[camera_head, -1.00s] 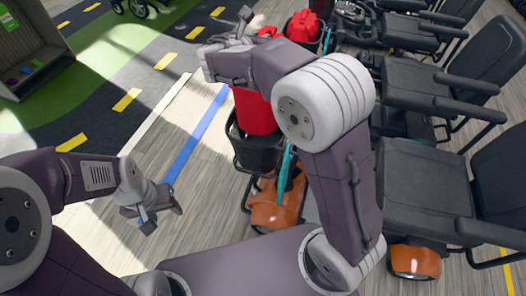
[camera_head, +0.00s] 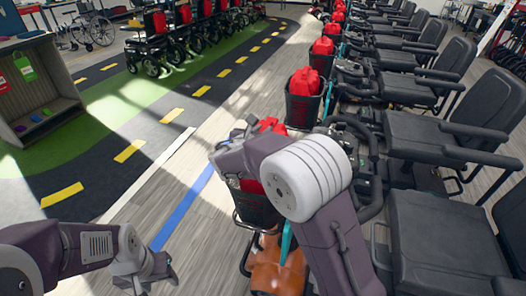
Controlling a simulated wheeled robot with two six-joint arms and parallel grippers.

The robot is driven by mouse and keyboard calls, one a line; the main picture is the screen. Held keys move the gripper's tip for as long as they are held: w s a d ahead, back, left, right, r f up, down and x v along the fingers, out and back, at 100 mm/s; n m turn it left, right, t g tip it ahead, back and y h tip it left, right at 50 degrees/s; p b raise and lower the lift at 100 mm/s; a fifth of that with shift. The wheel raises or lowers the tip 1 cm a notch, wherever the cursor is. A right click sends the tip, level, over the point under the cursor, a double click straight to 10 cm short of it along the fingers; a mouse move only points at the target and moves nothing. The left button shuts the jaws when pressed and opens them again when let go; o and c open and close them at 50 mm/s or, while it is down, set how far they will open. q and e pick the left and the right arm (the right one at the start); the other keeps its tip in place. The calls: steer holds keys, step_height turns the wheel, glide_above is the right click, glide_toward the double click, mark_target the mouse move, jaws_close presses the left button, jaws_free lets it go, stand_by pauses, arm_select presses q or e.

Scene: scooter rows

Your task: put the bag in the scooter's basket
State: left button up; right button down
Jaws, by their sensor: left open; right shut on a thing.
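A red bag (camera_head: 252,186) shows below my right wrist, at the dark basket (camera_head: 258,210) of the nearest scooter, which has an orange front (camera_head: 275,268). The bag's lower part looks to be within the basket's rim; its middle is hidden by my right arm. My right gripper (camera_head: 250,128) is above the basket, shut on the top of the bag, where a bit of red shows beside the fingers. My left gripper (camera_head: 152,277) is open and empty, low at left, apart from the scooter.
A row of scooters with black seats (camera_head: 445,240) runs away at right; the following ones have red bags (camera_head: 304,82) in their baskets. A grey shelf (camera_head: 35,90) stands at left. Wheelchairs (camera_head: 150,45) stand at the back. The floor with a blue line (camera_head: 185,208) is clear.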

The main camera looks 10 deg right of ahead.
step_height(320, 180, down, 5)
steer(key=shift+f+b, duration=0.1)
steer(key=shift+b, duration=0.8)
steer(key=c, duration=1.3)
jaws_free()
steer(key=p+v, duration=0.2)
steer(key=v, duration=1)
steer(key=shift+s, duration=0.1)
